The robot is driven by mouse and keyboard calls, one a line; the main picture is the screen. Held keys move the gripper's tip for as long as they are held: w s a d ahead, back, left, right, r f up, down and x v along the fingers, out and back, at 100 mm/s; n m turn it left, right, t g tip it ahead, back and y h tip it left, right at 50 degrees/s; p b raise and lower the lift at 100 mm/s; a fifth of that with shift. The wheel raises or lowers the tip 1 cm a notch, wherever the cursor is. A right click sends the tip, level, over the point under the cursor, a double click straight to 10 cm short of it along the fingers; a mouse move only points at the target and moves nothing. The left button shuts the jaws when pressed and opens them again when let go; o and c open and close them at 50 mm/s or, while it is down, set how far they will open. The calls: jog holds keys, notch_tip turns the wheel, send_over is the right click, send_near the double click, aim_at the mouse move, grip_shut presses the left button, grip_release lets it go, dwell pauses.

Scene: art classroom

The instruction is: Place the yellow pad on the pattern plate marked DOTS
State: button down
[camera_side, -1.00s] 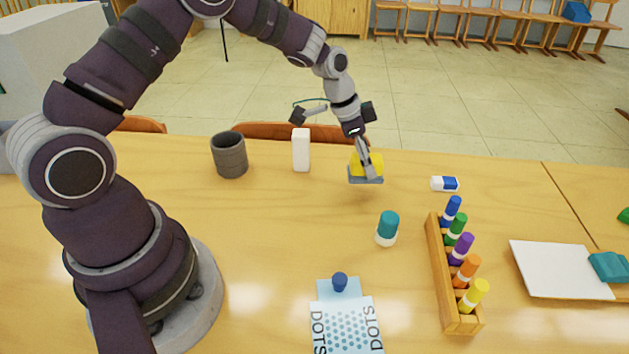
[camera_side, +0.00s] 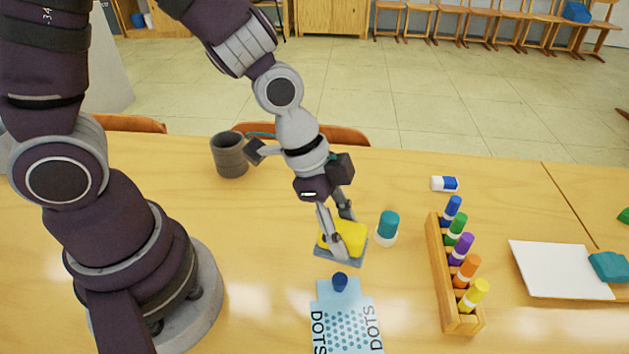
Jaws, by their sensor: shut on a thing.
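The yellow pad (camera_side: 351,238) has a grey underside. My gripper (camera_side: 338,238) is shut on it, with the fingers on either side. The pad hangs just behind the pattern plate marked DOTS (camera_side: 346,318) and seems to be above the table; its exact height is hard to judge. The plate is light blue with darker blue dots and the word DOTS along both sides. It lies at the front edge of the picture, partly cut off. A dark blue knob (camera_side: 340,281) stands at the plate's far end.
A teal-capped white jar (camera_side: 387,228) stands close to the right of the pad. A wooden rack (camera_side: 439,267) of several coloured markers is further right. A grey cup (camera_side: 229,155) stands behind left, and a blue-and-white eraser (camera_side: 444,184) behind right. A white board (camera_side: 556,270) lies far right.

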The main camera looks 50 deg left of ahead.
jog(key=m, duration=0.2)
send_over(357, 324)
jog(key=a, duration=0.2)
jog(key=shift+g+h, duration=0.3)
jog(key=f, duration=0.6)
jog(key=shift+s+d+f, duration=0.3)
jog(key=shift+s+f, duration=0.05)
jog(key=shift+f, duration=0.15)
jog(key=c, duration=0.7)
grip_release()
